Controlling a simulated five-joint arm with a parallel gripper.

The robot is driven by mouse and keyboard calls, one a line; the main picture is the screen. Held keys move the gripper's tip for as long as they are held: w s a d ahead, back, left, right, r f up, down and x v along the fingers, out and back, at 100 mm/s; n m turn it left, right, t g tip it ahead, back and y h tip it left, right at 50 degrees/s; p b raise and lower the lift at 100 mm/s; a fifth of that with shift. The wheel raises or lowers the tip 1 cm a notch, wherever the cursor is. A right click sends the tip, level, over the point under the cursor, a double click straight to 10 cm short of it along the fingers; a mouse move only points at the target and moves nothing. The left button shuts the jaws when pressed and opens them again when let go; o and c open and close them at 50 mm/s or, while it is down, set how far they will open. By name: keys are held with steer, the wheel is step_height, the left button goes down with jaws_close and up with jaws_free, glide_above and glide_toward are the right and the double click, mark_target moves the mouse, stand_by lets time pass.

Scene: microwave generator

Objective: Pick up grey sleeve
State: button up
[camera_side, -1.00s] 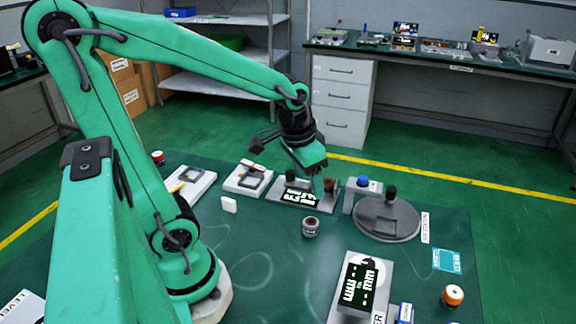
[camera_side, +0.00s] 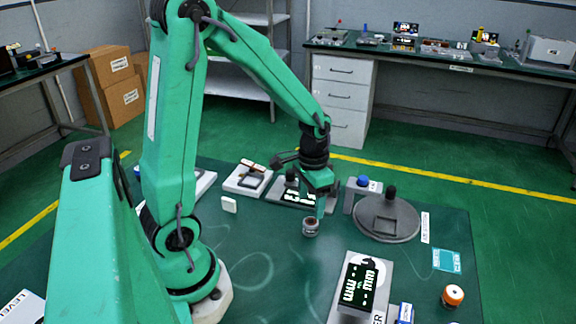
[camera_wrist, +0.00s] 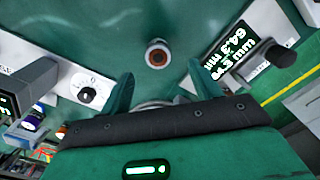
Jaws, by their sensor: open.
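The grey sleeve (camera_side: 310,228) is a small short cylinder with a darker top, standing upright on the green mat.
A gauge with lit digits (camera_side: 297,198) stands behind my gripper. A grey round turntable (camera_side: 400,228) stands to the right. The mat left of the sleeve is mostly clear.

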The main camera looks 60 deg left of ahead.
mark_target(311, 221)
steer(key=shift+f, duration=1.25)
steer(key=shift+d+f, duration=0.15)
steer(key=shift+f, duration=2.45)
steer(key=shift+c, duration=0.2)
steer(key=shift+w, duration=0.1)
steer(key=c, duration=1.1)
